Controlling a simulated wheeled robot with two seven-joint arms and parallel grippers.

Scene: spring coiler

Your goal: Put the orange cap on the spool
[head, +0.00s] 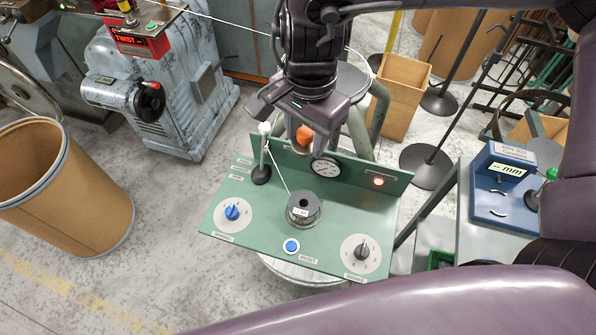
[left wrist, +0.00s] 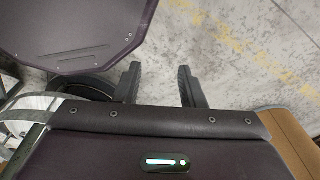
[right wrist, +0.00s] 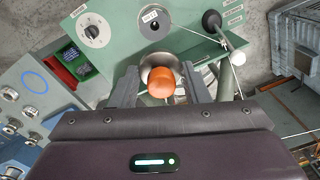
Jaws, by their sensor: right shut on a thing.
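The orange cap (head: 304,135) is held between the fingers of my right gripper (head: 302,132), above the back edge of the green panel (head: 260,232). In the right wrist view the cap (right wrist: 163,83) sits between the two fingers (right wrist: 163,90). The spool (head: 303,209), dark grey on top with a pale label, stands in the middle of the panel, in front of and below the cap and apart from it. It also shows in the right wrist view (right wrist: 155,22). My left gripper (left wrist: 160,80) shows only in its wrist view, fingers apart and empty over the floor.
A dial gauge (head: 326,168) stands at the panel's back wall. A post (head: 262,160) with a white wire running to the spool stands left of the spool. A blue knob (head: 232,212), blue button (head: 291,246) and black knob (head: 362,250) are on the panel. A blue meter (head: 503,187) is right.

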